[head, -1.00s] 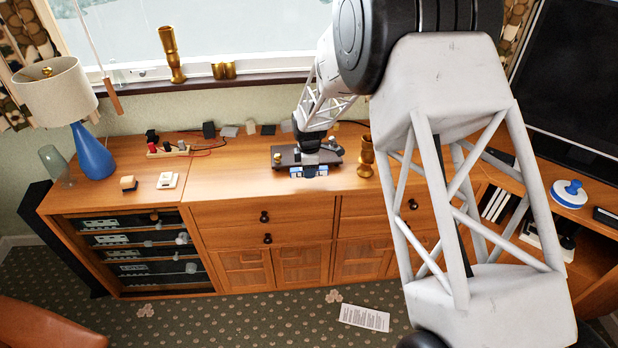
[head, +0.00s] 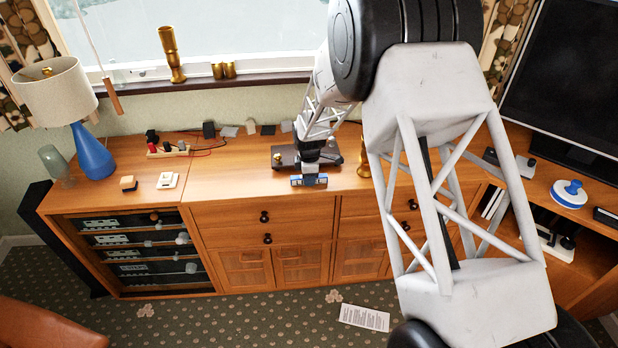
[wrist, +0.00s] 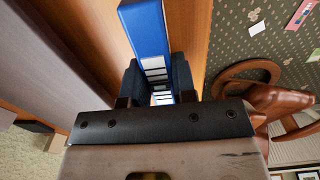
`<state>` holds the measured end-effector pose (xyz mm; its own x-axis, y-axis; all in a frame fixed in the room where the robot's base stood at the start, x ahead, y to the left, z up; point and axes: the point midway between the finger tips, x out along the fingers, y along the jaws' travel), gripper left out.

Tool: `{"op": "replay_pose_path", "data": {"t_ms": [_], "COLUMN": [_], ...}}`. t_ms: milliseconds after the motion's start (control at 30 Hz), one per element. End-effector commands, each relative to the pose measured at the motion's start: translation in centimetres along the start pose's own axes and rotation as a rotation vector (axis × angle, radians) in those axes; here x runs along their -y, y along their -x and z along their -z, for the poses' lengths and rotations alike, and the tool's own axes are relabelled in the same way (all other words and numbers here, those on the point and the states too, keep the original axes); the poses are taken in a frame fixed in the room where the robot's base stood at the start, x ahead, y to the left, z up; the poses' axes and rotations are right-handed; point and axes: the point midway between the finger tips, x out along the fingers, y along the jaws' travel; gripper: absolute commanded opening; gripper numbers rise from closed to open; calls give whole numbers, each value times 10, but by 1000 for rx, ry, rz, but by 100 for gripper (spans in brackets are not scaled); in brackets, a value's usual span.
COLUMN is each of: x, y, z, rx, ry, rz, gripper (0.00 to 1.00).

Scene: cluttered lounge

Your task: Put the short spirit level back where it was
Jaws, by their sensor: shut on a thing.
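The short spirit level is blue with white-and-dark markings. In the head view the spirit level (head: 318,181) is by the front edge of the wooden cabinet top, below my gripper (head: 308,172). In the wrist view the level (wrist: 143,30) runs up the picture from between the two dark fingers of my gripper (wrist: 157,80). My gripper is shut on it. The fingers hide part of the level. I cannot tell whether the level touches the wood or is held above it.
A dark flat board or device (head: 284,157) lies just behind my gripper. A brass goblet (head: 364,160) stands close on the right, partly behind my arm. A white box (head: 167,180) and a small wooden block (head: 128,183) lie left. Between them and my gripper the cabinet top (head: 235,178) is clear.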

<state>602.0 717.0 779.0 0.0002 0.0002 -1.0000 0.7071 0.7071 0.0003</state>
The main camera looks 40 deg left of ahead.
Motion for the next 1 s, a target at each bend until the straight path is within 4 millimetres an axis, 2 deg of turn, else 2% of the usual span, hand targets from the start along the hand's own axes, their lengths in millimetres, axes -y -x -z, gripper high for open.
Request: {"op": "replay_pose_path", "data": {"t_ms": [267,300,467,800,1000], "x": [0,0,0,0,0], "y": [-2,-3,-2,-1,10], "z": [0,0,0,0,0], "rx": [0,0,0,0,0], "ry": [0,0,0,0,0], "rz": [0,0,0,0,-1], "gripper": [0,28,51,51,51]}}
